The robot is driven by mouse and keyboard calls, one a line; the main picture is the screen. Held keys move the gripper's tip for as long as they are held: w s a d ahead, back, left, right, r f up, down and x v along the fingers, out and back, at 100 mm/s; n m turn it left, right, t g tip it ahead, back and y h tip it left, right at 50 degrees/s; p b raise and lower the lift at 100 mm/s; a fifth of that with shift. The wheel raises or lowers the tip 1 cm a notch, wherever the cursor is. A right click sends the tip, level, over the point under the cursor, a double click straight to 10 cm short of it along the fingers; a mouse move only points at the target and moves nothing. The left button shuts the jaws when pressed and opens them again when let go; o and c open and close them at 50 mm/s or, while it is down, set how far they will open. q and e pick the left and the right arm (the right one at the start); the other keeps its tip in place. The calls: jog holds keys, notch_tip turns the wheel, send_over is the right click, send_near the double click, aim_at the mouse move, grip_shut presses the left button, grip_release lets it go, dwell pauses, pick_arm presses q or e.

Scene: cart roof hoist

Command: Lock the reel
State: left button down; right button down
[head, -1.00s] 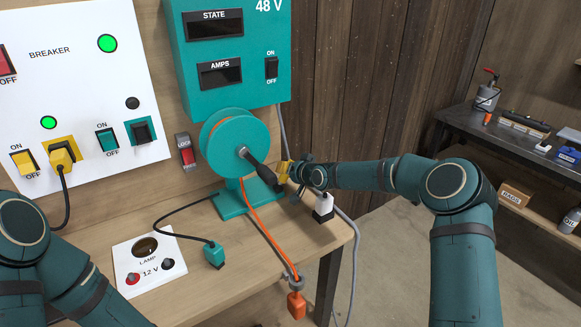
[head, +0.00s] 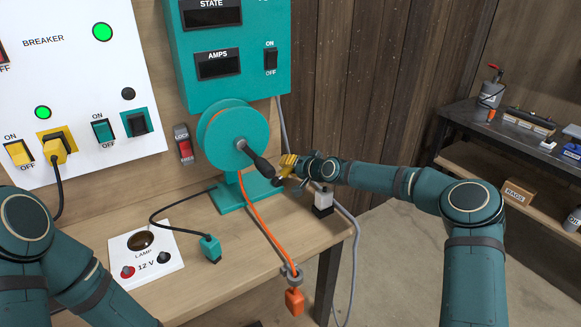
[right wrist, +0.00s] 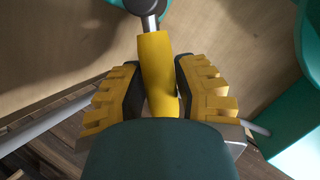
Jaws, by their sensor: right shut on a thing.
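The teal reel (head: 233,128) stands on its teal base (head: 238,196) on the workbench. Its dark crank (head: 257,161) points down and right from the hub. My right gripper (head: 284,170) is at the crank's outer end. In the right wrist view, my right gripper (right wrist: 160,90) is shut around a yellow grip (right wrist: 158,70), which joins a metal pin and dark end piece above it. A switch marked LOCK (head: 184,149), grey with a red part, is on the wall left of the reel. My left gripper is out of view; only its arm shows.
An orange cord (head: 256,219) hangs from the reel to an orange plug (head: 294,301) at the bench edge. A lamp panel (head: 165,268), teal plug (head: 211,249) and white-and-black object (head: 323,201) are on the bench. The breaker panel (head: 75,90) is at left.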

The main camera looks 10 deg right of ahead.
jog(key=c, duration=0.6)
grip_release()
jog(key=shift+f, duration=0.1)
jog(key=v, duration=1.2)
jog(key=shift+d, duration=0.1)
